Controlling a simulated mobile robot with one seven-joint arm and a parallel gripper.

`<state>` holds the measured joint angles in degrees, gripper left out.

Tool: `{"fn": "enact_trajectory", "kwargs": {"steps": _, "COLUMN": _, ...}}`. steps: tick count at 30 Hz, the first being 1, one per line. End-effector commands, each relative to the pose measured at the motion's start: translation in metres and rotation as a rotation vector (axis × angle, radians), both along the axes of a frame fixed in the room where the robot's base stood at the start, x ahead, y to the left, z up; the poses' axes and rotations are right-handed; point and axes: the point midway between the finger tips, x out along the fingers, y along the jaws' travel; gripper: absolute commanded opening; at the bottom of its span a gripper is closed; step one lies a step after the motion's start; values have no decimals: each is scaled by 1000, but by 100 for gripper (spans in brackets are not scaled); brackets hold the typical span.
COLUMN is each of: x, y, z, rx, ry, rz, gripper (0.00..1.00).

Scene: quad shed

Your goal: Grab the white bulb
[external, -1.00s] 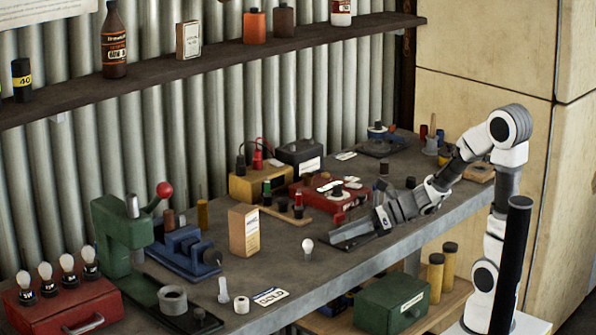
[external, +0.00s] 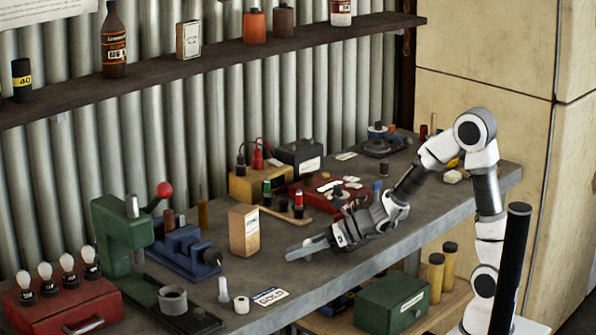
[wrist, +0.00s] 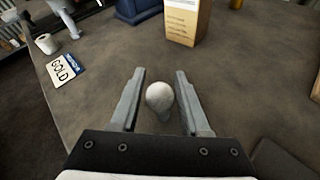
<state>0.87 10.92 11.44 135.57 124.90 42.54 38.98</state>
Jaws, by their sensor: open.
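In the wrist view the white bulb (wrist: 160,97) stands on the grey bench top between the two fingers of my gripper (wrist: 159,100). The gripper is open, with a gap visible on each side of the bulb. I cannot tell whether a finger touches it. In the external view my gripper (external: 308,246) is low over the bench near its front edge, and it hides the bulb there. Several other white bulbs (external: 68,261) stand in a row on a red box at the far left.
A tan box (external: 243,231) stands left of my gripper and also shows ahead in the wrist view (wrist: 187,20). Bare bench lies around the bulb.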

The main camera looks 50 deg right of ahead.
Motion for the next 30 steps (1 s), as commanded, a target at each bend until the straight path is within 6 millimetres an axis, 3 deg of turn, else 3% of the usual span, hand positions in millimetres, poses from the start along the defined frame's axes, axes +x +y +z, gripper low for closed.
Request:
{"fn": "enact_trajectory", "kwargs": {"steps": 7, "x": 1, "y": 1, "z": 0, "rx": 1, "ry": -1, "rz": 0, "gripper": 44}}
{"fn": "enact_trajectory", "kwargs": {"steps": 12, "x": 1, "y": 1, "z": 0, "rx": 1, "ry": -1, "rz": 0, "gripper": 14}}
{"fn": "enact_trajectory", "kwargs": {"steps": 15, "x": 1, "y": 1, "z": 0, "rx": 1, "ry": -1, "rz": 0, "gripper": 0}}
{"fn": "enact_trajectory", "kwargs": {"steps": 24, "x": 1, "y": 1, "z": 2, "rx": 0, "ry": -1, "rz": 0, "gripper": 0}}
{"fn": "enact_trajectory", "kwargs": {"steps": 30, "x": 1, "y": 1, "z": 20, "rx": 0, "ry": -4, "rz": 1, "gripper": 0}}
